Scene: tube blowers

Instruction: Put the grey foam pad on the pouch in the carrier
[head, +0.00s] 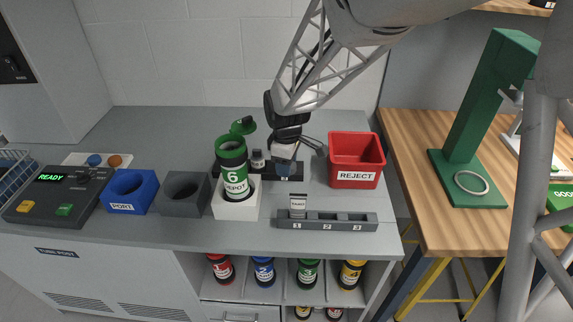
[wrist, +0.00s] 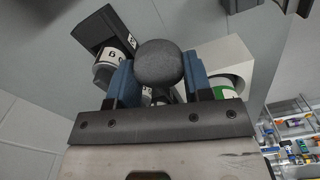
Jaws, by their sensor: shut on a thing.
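My gripper (head: 284,172) is shut on the grey foam pad (wrist: 158,62), a dark rounded piece between the two blue fingers in the wrist view. In the head view the pad cannot be made out. The carrier (head: 235,180) is a green canister marked 6, upright in a white block, with its green lid (head: 243,126) swung open. My gripper is to the right of the carrier and apart from it. Part of the carrier shows in the wrist view (wrist: 226,90), right of the pad. The pouch is not visible; the carrier's inside is dark.
A dark rack (head: 222,170) with a small bottle (head: 258,160) stands behind the carrier. A grey 1-2-3 rack (head: 345,226) holds a labelled piece in slot 1. A red REJECT bin (head: 357,160) is at right. Grey (head: 184,205) and blue (head: 133,205) blocks stand left.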

